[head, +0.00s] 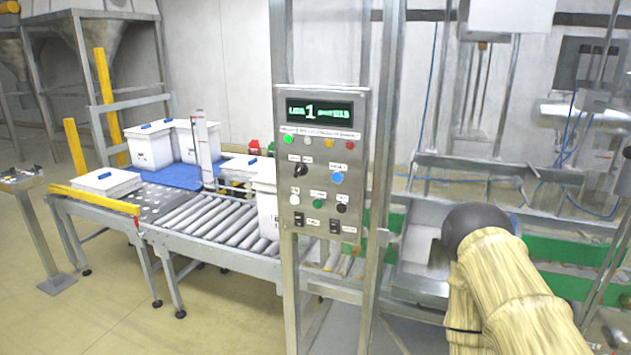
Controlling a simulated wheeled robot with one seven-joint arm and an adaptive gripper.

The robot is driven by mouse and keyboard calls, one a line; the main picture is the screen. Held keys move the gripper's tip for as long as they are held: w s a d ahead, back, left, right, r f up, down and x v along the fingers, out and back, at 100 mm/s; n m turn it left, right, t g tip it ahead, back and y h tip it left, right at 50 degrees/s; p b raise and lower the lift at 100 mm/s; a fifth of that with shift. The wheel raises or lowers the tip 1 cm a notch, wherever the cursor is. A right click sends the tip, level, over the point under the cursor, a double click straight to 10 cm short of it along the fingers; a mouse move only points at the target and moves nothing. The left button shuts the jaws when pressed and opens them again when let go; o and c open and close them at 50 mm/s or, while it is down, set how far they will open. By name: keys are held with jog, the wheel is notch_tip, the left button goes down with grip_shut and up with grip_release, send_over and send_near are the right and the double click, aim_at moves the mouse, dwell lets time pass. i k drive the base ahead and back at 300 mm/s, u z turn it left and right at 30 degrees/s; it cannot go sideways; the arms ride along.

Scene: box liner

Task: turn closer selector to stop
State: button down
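A grey metal control panel (360,220) stands upright on posts near the middle of the head view. A black selector knob (300,171) sits on its left half, below the row of lamps. Its pointer looks tilted, but its label is too small to read, so I cannot tell which selector it is or its exact position. My arm, in a beige sleeve with a dark rounded joint, shows at the lower right, apart from the panel. My gripper is not visible in this view.
A roller conveyor (215,218) with white boxes (148,147) runs on the left. Metal frames and pipework crowd the right.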

aim_at(301, 170)
jog(key=k, duration=1.3)
jog(key=u, duration=0.6)
jog(key=i, duration=1.1)
jog(key=z, duration=0.6)
